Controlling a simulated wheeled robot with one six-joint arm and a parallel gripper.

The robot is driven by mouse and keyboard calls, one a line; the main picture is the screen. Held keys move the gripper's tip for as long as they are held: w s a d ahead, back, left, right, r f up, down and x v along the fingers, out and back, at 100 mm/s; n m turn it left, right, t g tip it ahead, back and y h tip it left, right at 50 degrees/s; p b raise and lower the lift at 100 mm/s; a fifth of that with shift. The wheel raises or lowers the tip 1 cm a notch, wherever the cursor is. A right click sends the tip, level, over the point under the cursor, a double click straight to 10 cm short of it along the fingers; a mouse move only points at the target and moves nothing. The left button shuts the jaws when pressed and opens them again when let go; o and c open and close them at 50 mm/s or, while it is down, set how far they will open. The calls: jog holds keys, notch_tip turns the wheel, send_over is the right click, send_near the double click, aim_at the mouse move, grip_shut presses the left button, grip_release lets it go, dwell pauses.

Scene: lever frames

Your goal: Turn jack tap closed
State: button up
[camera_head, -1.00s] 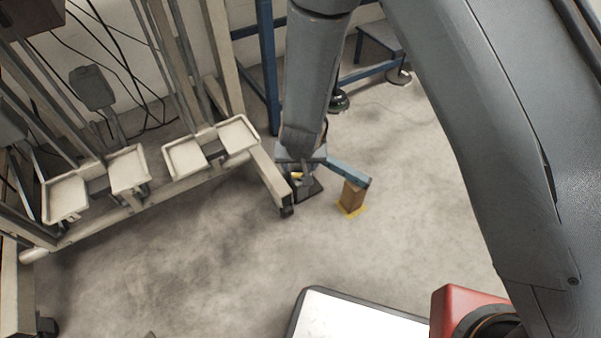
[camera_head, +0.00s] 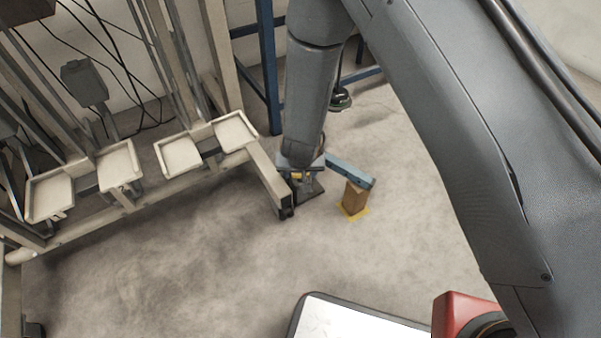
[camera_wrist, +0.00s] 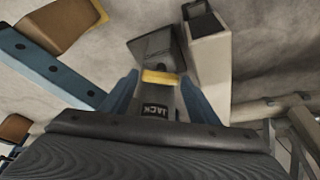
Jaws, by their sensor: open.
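The jack tap (camera_wrist: 155,110) shows in the wrist view as a dark grey piece with a JACK label and a yellow band (camera_wrist: 160,77) across its far end. My gripper (camera_wrist: 158,82) is open, with one blue finger on each side of the tap. I cannot tell whether either finger touches it. In the head view my gripper (camera_head: 304,173) is low near the floor, and the yellow part shows just under it. The lower part of the tap is mostly hidden there. A dark base plate (camera_head: 312,190) lies below.
A blue bar (camera_head: 350,172) on a wooden block (camera_head: 354,198) stands close to the right of my gripper. A beige rack (camera_head: 262,172) with trays stands close on the left. The floor in front (camera_head: 190,260) is clear. A blue frame (camera_head: 267,70) stands behind.

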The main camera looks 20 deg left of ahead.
jog(key=c, duration=0.8)
jog(key=shift+r+p, duration=0.15)
jog(key=shift+p, duration=0.25)
jog(key=shift+o, duration=0.2)
jog(key=shift+a+r+m+p, duration=0.1)
jog(key=shift+m+p, duration=0.2)
jog(key=shift+p, duration=0.7)
jog(key=m+p, duration=0.1)
jog(key=p, duration=0.2)
jog(key=shift+h+p, duration=0.3)
jog(key=shift+p, duration=0.1)
jog(key=shift+a+m+p, duration=0.1)
jog(key=shift+m+p, duration=0.2)
jog(key=shift+p, duration=0.25)
jog(key=shift+m+h+p, duration=0.3)
jog(key=shift+m+p, duration=0.2)
jog(key=shift+p, duration=0.4)
jog(key=shift+a+m+p, duration=0.1)
jog(key=shift+m+p, duration=0.5)
